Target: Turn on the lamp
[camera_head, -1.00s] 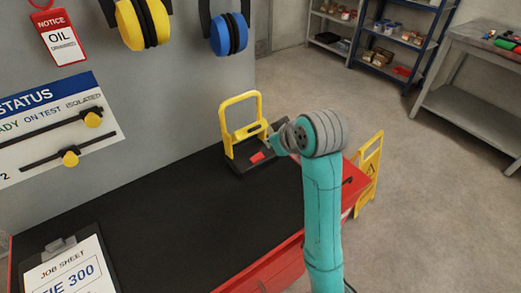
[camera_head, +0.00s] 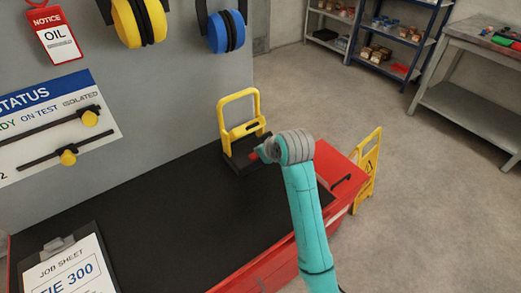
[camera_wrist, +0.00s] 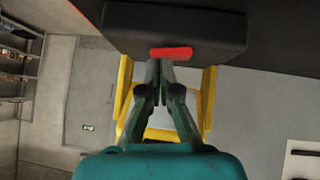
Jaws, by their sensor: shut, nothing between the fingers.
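The lamp (camera_head: 238,94) has a yellow upright frame and a dark base. It stands at the far end of the black bench top. In the wrist view its yellow frame (camera_wrist: 207,98) shows behind my fingers and its dark base (camera_wrist: 180,22) is at the top. A red switch (camera_wrist: 171,53) sits on the base. My gripper (camera_wrist: 160,66) is shut and empty, its fingertips close below the switch in the wrist view. I cannot tell whether they touch it. In the head view my gripper (camera_head: 262,152) is at the lamp's base and hides part of it.
The black bench top (camera_head: 190,215) is mostly clear. A clipboard with a job sheet (camera_head: 70,275) lies at the near left. A grey panel with ear defenders (camera_head: 226,32) and status sliders (camera_head: 68,157) rises behind. A yellow floor sign (camera_head: 369,172) stands beyond the red cabinet.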

